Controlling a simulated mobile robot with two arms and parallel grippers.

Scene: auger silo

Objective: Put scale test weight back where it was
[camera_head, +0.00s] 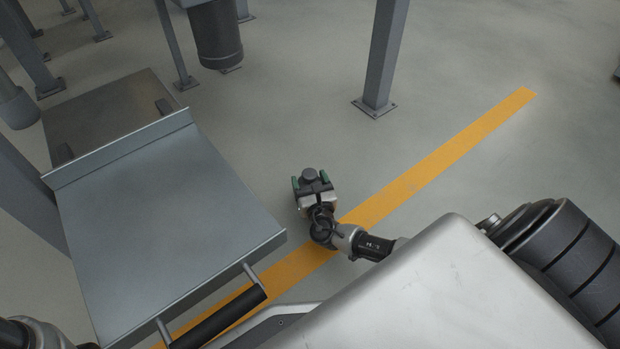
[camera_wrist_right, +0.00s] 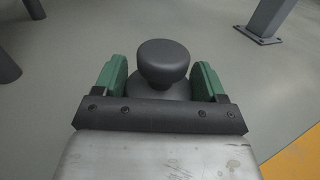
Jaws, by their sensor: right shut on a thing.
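The scale test weight (camera_head: 309,174) is dark grey with a round knob on top. In the right wrist view the weight (camera_wrist_right: 164,62) stands upright between two green finger pads, its wider shoulder below the knob partly hidden by the gripper's dark bar. My right gripper (camera_head: 311,182) is shut on it, out over the open floor to the right of the grey cart; it also shows in the right wrist view (camera_wrist_right: 162,82). The weight's underside is hidden, so I cannot tell its height above the floor. My left gripper is out of view.
A grey flat-topped cart (camera_head: 165,215) with a raised far lip and black handle (camera_head: 217,318) stands at left. Beyond it lies a metal plate (camera_head: 105,112) with dark blocks. A yellow floor stripe (camera_head: 440,155) runs diagonally. A steel post (camera_head: 383,60) stands ahead; floor between is clear.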

